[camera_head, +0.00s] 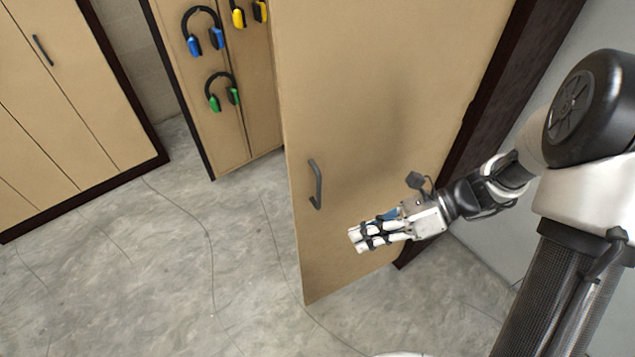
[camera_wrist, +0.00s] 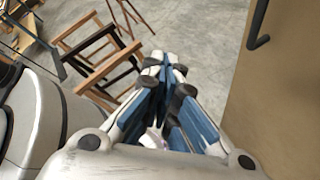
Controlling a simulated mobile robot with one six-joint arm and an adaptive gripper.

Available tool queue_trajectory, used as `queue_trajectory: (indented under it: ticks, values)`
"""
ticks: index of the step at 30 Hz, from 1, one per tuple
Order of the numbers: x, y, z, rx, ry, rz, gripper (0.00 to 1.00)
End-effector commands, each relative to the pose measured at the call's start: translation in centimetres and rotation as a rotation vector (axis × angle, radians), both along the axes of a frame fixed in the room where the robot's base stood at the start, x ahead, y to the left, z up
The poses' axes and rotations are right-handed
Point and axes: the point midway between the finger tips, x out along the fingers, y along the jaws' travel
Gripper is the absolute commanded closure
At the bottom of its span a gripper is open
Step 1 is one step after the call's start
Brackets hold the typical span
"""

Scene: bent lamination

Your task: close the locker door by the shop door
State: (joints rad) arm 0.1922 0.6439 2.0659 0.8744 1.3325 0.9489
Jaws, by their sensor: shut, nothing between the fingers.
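The locker door (camera_head: 370,120) is a tall tan panel in the middle of the head view, standing open at an angle to its dark frame (camera_head: 497,80). Its dark bar handle (camera_head: 316,184) is on the left part of the panel. My gripper (camera_head: 356,240) is shut and empty, in front of the door's lower part, right of and below the handle. I cannot tell whether it touches the panel. In the wrist view my gripper (camera_wrist: 165,62) shows shut fingers, with the door (camera_wrist: 285,95) and its handle (camera_wrist: 258,25) on the right.
A tan panel with blue, green and yellow ear defenders (camera_head: 222,92) stands behind the door. Another tan cabinet (camera_head: 70,90) stands at the left. The grey floor (camera_head: 150,260) is clear at left. Wooden stool frames (camera_wrist: 95,60) stand on the floor in the wrist view.

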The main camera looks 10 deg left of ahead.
Motion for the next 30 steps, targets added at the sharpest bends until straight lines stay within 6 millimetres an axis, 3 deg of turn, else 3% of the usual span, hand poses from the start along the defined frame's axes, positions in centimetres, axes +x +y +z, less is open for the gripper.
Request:
queue_trajectory:
  ticks: [9,16,23,30]
  values:
    - [3.7,1.4,-8.4,0.189,0.63,-0.416,1.0]
    - [4.4,1.5,-13.8,0.292,0.956,-0.611,1.0]
    - [4.5,1.9,-15.4,0.323,1.049,-0.663,1.0]
    - [4.7,5.6,-15.4,0.318,1.048,-0.658,1.0]
